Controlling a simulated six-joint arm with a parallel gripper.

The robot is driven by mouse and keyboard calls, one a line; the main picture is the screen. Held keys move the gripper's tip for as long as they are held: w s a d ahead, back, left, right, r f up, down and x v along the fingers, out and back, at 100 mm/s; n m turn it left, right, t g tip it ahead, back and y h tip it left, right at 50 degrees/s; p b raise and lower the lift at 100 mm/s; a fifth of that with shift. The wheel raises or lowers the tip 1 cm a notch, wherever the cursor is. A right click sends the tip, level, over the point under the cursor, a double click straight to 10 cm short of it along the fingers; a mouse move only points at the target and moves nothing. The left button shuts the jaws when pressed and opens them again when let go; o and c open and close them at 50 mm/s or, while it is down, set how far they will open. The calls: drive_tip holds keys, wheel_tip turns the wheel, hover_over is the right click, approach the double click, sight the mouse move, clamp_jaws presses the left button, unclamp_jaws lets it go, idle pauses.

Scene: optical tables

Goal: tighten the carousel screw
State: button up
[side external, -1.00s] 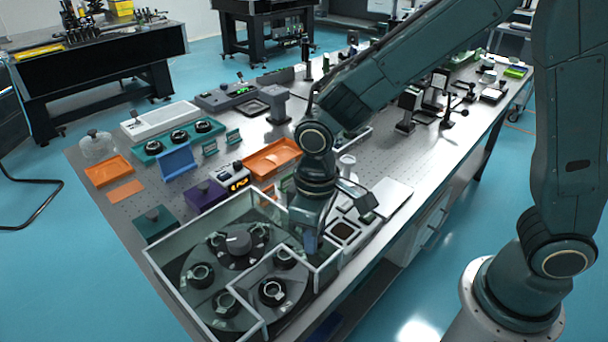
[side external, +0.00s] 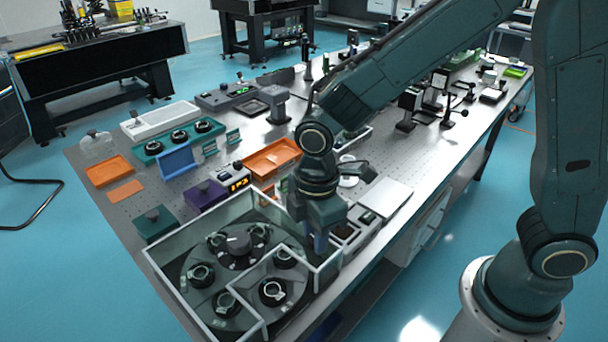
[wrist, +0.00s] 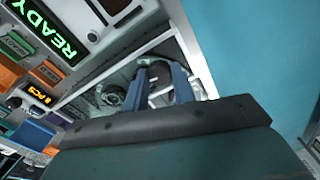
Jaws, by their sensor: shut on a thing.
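The carousel (side external: 238,271) is a dark round plate with several ringed mounts and a grey central knob (side external: 238,243). It sits inside a clear-walled enclosure (side external: 160,275) at the table's near end. My gripper (side external: 321,243) points down at the enclosure's right side, its tips partly hidden there. In the wrist view, my two blue fingers (wrist: 161,78) stand apart with a dark rounded part (wrist: 158,69) between them, and they are shut on it. I cannot tell whether this part is the carousel screw. One dark ringed mount (wrist: 112,96) shows left of the fingers.
A green READY display (wrist: 48,32) shows in the wrist view. A purple box (side external: 204,195), an orange tray (side external: 272,158) and a teal block (side external: 154,224) stand behind the enclosure. A flat pale plate (side external: 386,196) lies to my gripper's right, near the table edge.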

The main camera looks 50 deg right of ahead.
drive_tip(key=shift+n, duration=0.5)
drive_tip(key=o, duration=1)
drive_tip(key=shift+r, duration=0.15)
wheel_tip(320, 180, up, 14)
drive_tip(key=shift+f, duration=0.2)
drive_tip(key=shift+d, duration=0.1)
